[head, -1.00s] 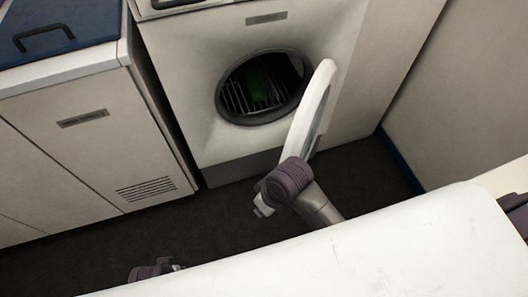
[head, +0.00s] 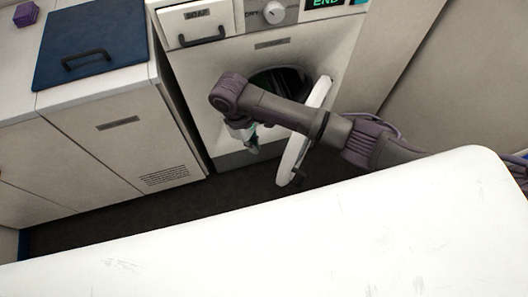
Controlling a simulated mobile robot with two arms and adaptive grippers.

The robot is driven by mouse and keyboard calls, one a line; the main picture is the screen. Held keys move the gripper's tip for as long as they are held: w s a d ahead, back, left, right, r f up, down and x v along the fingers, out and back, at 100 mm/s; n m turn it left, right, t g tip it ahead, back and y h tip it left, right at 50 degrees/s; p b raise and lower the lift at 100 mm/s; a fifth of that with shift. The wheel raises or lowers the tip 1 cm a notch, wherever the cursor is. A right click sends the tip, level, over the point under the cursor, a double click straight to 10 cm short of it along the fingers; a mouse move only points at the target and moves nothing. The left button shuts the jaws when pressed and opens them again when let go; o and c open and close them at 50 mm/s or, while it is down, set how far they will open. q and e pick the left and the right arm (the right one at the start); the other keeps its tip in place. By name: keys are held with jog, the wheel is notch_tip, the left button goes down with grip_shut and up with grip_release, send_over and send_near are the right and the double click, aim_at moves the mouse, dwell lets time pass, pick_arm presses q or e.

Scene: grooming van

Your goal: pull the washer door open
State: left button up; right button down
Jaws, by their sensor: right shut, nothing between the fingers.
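The washer (head: 205,90) stands against the back wall with its round door (head: 292,157) swung out to the right. The door is seen nearly edge-on, its white rim facing me. My right arm comes in from the right and crosses in front of the door's upper part. My right gripper (head: 252,148) points down, shut and empty, just left of the door and in front of the washer's front. The arm hides part of the dark drum opening (head: 280,78). I cannot tell whether the arm touches the door. My left gripper is out of view.
A white table (head: 300,235) fills the foreground. A cabinet (head: 100,150) with a blue lid (head: 95,40) stands left of the washer. A soap drawer (head: 195,22) and dial are above the opening. A strip of dark floor (head: 130,218) is clear.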

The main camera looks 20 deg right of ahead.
jog(key=s+d+f+p, duration=0.1)
jog(key=s+d+f, duration=0.3)
jog(key=f, duration=0.5)
jog(key=shift+s+d+p, duration=0.15)
jog(key=shift+d+p, duration=0.15)
jog(key=shift+p, duration=0.1)
